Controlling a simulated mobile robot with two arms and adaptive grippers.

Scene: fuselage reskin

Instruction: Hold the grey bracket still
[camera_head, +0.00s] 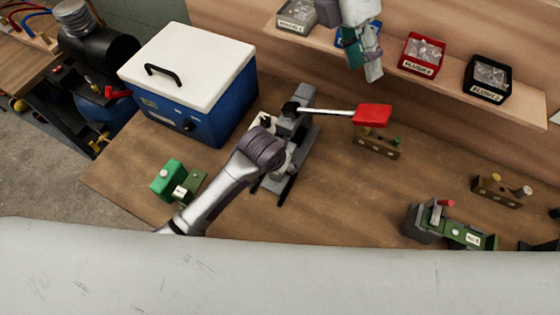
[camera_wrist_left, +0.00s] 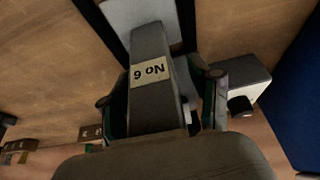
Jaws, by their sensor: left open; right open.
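A grey bench tool (camera_head: 297,97) with a red-handled lever (camera_head: 372,115) stands on the bench in the head view. I cannot pick out a separate grey bracket with certainty. In the head view my left wrist mostly hides this gripper (camera_head: 272,132). My right gripper (camera_head: 370,68) is open above the back of the bench, in front of the shelf, away from the tool.
A blue box with a white lid (camera_head: 195,65) stands left of the tool. A green device (camera_head: 168,178) sits at front left. Brown blocks (camera_head: 377,144) and a grey-green tool (camera_head: 425,222) are on the right. A shelf (camera_head: 450,82) holds bins. A pale curved panel (camera_head: 280,280) crosses the front.

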